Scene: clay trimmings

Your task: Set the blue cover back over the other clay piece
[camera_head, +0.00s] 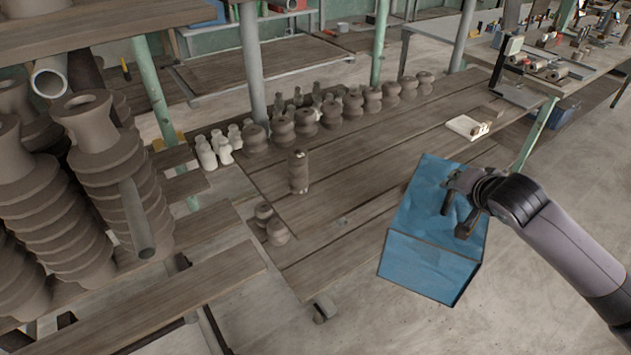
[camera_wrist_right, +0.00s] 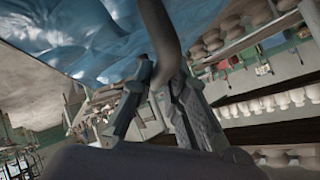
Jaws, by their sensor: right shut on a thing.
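The blue cover (camera_head: 430,262) is a box-like shape with a crumpled top. It hangs over the front right edge of the table in the head view and fills the top of the right wrist view (camera_wrist_right: 75,35). My right gripper (camera_head: 456,212) is at its top, shut on it; in the wrist view the fingers (camera_wrist_right: 160,98) close around a dark curved strip. A smaller clay piece (camera_head: 271,225) of rounded parts sits nearer the left edge. My left gripper is out of view.
The plank table (camera_head: 365,175) is bare between the tall piece and the cover. Several clay pieces (camera_head: 353,106) line its back. A white tray (camera_head: 467,127) lies at the right. Tall ribbed clay stacks (camera_head: 105,160) and green posts (camera_head: 152,85) stand at the left.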

